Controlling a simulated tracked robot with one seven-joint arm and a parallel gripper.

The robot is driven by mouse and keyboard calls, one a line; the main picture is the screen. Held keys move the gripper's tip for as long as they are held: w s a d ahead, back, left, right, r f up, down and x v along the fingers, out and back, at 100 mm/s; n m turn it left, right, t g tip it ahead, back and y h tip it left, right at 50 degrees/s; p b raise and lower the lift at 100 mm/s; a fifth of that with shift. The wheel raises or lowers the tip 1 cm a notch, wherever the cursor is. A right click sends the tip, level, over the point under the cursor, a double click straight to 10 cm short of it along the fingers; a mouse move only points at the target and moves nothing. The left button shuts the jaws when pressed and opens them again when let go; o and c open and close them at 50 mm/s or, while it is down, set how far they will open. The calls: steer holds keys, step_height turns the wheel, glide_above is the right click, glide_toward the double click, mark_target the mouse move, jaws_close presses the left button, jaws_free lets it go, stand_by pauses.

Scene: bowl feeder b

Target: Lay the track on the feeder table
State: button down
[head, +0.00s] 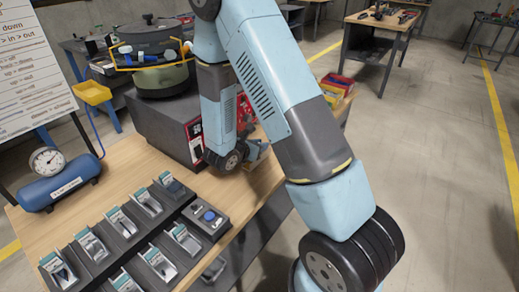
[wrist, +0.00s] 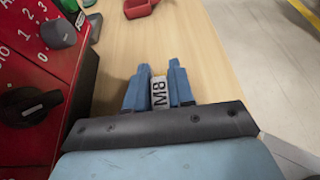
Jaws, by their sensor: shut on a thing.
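My gripper (wrist: 158,78) is shut on a small pale part marked M8 (wrist: 158,95), held between its two blue fingers above the wooden table (wrist: 200,50). Whether this part is the track, I cannot tell. In the head view my gripper (head: 258,150) is low at the right edge of the table (head: 135,158), and my arm hides most of it. The bowl feeder (head: 163,82), a dark bowl with green sides and a yellow frame, stands on a grey box (head: 165,128) at the back.
A red panel with dials (wrist: 35,70) stands close left of my gripper. A red object (wrist: 138,8) lies ahead. Several labelled holders (head: 145,203) fill the table's front. A blue tank with gauge (head: 60,187) is at left. Bare wood lies between holders and grey box.

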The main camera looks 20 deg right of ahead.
step_height(320, 180, down, 2)
steer(key=shift+f, duration=0.1)
steer(key=c, duration=1)
jaws_free()
steer(key=shift+o, duration=0.2)
steer(key=shift+s+a, duration=0.1)
